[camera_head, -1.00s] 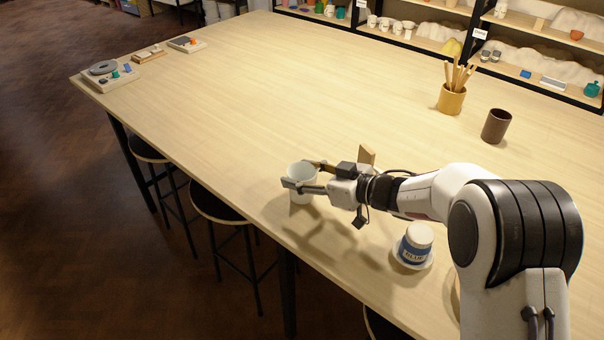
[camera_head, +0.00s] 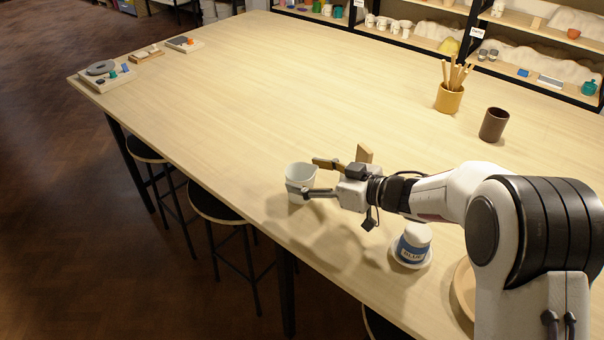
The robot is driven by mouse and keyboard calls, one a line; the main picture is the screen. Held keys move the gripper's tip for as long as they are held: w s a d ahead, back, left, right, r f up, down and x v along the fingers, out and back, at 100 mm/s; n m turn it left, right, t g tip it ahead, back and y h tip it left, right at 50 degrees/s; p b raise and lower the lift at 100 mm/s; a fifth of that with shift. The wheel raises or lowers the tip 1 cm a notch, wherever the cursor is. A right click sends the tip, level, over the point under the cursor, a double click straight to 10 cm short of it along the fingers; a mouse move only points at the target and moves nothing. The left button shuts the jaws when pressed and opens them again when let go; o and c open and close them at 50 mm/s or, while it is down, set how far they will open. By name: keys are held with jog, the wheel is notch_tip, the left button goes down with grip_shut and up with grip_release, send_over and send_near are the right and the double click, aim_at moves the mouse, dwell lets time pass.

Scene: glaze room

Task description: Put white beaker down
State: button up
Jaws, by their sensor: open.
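The white beaker (camera_head: 299,178) stands upright on the wooden table near its front left edge. My gripper (camera_head: 312,177) is open, with its fingers pointing left at the beaker's right side. One finger is behind near the rim and the other is in front, lower down. The fingertips still overlap the beaker in the picture; I cannot tell whether they touch it. Nothing is held between the jaws.
A jar labelled BLUE (camera_head: 414,243) stands on a white saucer (camera_head: 399,262) below my arm. A brown cup (camera_head: 494,125) and an ochre pot of tools (camera_head: 449,99) stand toward the back right.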

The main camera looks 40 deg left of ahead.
jog(key=shift+v, duration=2.4)
